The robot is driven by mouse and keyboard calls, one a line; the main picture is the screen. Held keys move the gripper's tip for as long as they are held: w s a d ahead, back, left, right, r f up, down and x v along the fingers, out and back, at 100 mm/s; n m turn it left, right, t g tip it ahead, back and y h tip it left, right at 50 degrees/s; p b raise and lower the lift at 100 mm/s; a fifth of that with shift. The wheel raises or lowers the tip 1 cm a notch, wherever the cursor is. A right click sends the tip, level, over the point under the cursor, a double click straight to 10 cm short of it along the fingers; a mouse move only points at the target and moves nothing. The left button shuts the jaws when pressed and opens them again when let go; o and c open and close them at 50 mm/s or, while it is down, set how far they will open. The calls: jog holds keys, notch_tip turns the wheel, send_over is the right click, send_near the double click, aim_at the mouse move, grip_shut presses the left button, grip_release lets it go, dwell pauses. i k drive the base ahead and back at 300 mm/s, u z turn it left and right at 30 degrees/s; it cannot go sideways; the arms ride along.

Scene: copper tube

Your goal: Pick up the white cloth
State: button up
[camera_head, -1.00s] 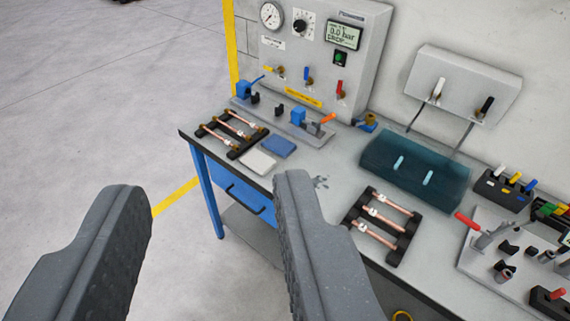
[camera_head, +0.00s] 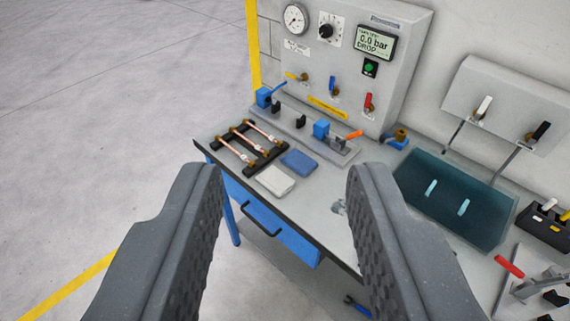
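The white cloth (camera_head: 276,180) is a small flat folded pad lying on the grey workbench (camera_head: 326,203), near its left front edge. A blue cloth (camera_head: 299,162) lies beside it, to the upper right. My gripper (camera_head: 272,180) is open, with its two dark ribbed fingers wide apart at the lower left and right of the picture. Nothing is between the fingers. The white cloth shows in the gap between them, farther off on the bench, and no finger touches it.
A black rack with copper tubes (camera_head: 248,146) stands left of the cloths. Behind is a fixture with blue clamps (camera_head: 320,130) below a gauge panel (camera_head: 345,60). A teal tray (camera_head: 450,195) lies to the right. A blue drawer (camera_head: 270,228) is under the bench's front edge. Open floor lies left.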

aim_at(276, 180)
jog(key=i, duration=0.65)
jog(key=u, duration=0.05)
jog(key=k, duration=1.3)
jog(key=u, duration=0.35)
jog(key=i, duration=2)
jog(key=z, duration=0.65)
